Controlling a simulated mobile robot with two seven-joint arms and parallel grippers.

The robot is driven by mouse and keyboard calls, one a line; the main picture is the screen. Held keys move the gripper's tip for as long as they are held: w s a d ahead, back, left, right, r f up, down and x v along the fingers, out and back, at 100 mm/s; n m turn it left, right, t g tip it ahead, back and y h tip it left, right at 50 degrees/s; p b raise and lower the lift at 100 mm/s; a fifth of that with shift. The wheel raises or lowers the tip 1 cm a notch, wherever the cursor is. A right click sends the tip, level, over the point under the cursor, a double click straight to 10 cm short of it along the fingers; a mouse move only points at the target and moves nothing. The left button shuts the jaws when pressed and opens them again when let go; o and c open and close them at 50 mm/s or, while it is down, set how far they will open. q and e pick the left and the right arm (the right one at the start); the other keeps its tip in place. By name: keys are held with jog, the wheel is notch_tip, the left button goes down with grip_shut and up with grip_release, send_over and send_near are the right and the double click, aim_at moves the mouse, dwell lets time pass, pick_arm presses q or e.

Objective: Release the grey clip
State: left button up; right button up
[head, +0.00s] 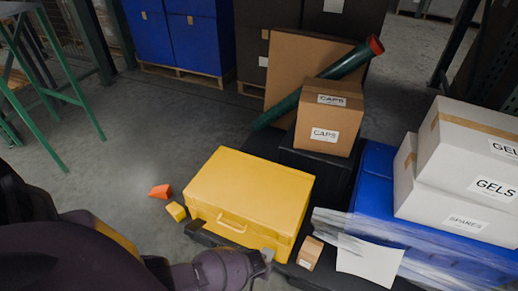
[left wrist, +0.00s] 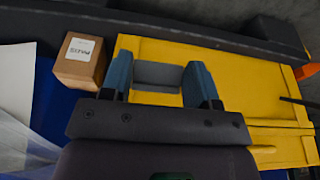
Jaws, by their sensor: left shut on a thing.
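The yellow case (head: 250,190) lies closed on a black base, its handle facing me, in the head view. It fills much of the left wrist view (left wrist: 240,70). The grey clip (left wrist: 158,74) sits against the yellow case, between the two blue-grey fingers of my left gripper (left wrist: 160,82). The fingers are shut on the clip. In the head view my left gripper (head: 260,262) reaches the case's near right corner, where the clip (head: 267,254) shows only as a small grey patch. My right gripper is not in view.
A small brown box (head: 310,252) stands close right of the gripper. A white sheet (head: 368,260) and clear wrap lie by the blue tote (head: 373,178). Orange (head: 160,191) and yellow (head: 176,211) pieces lie on the floor left.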

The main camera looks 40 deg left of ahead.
pick_arm(q)
jog(key=shift+s+d+f, duration=0.1)
jog(key=shift+s+f, duration=0.4)
jog(key=shift+s, duration=0.15)
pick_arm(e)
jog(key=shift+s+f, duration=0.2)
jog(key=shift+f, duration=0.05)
pick_arm(q)
jog(key=o, duration=1.3)
jog(key=shift+w, duration=0.25)
jog(key=p+v, duration=0.8)
jog(key=v, duration=0.3)
jog(key=shift+w, duration=0.2)
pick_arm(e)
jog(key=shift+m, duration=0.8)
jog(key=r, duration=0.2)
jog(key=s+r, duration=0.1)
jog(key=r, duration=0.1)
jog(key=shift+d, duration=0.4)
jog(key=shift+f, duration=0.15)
pick_arm(q)
jog(key=shift+r, duration=0.1)
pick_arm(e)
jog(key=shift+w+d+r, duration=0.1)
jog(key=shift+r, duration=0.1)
